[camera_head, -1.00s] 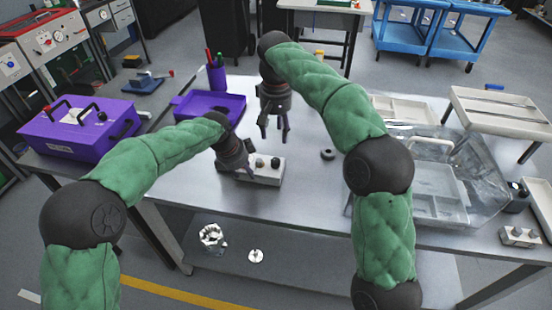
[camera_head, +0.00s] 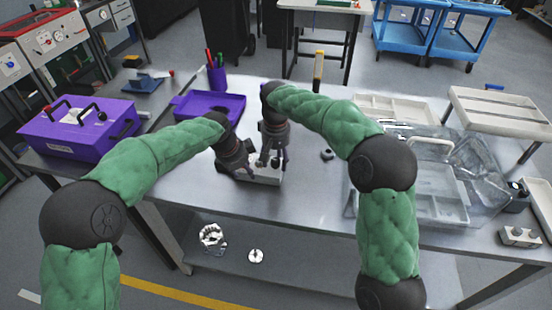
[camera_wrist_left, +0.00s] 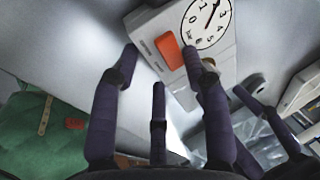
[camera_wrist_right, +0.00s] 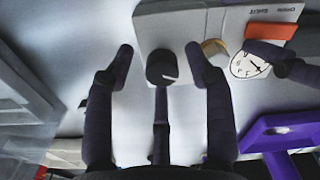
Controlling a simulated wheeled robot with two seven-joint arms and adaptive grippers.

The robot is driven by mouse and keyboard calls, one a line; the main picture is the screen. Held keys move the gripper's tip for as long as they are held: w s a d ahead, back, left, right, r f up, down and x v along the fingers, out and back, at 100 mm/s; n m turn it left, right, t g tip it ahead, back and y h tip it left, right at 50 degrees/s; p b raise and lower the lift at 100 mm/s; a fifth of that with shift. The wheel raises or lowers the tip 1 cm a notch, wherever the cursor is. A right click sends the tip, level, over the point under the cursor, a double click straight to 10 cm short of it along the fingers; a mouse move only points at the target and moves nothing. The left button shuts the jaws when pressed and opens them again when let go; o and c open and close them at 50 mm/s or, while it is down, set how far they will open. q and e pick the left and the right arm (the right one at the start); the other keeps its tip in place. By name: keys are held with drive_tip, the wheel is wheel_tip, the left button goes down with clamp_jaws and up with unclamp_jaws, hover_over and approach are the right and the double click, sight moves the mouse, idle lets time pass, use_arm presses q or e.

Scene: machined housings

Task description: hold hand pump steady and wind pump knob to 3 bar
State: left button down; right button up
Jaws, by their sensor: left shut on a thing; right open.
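The hand pump is a pale grey box (camera_head: 264,180) on the steel table, mostly hidden by my grippers in the head view. My left gripper (camera_head: 238,172) is shut on its left end. The left wrist view shows its round white gauge (camera_wrist_left: 208,18) and an orange-red button (camera_wrist_left: 168,50). The gauge needle's exact reading is hard to tell. My right gripper (camera_head: 272,160) is open just above the pump's right part. In the right wrist view, a black knob (camera_wrist_right: 161,67) with a white mark sits between its spread fingers. A brass-coloured fitting (camera_wrist_right: 213,50) is beside it.
A purple tray (camera_head: 222,118) and pen cup (camera_head: 216,77) stand behind. A purple case (camera_head: 75,146) is at left, a clear bin (camera_head: 440,206) at right.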

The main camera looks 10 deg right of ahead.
sight(276, 161)
clamp_jaws()
drive_tip(key=shift+m, duration=1.2)
unclamp_jaws()
wheel_tip(276, 161, up, 12)
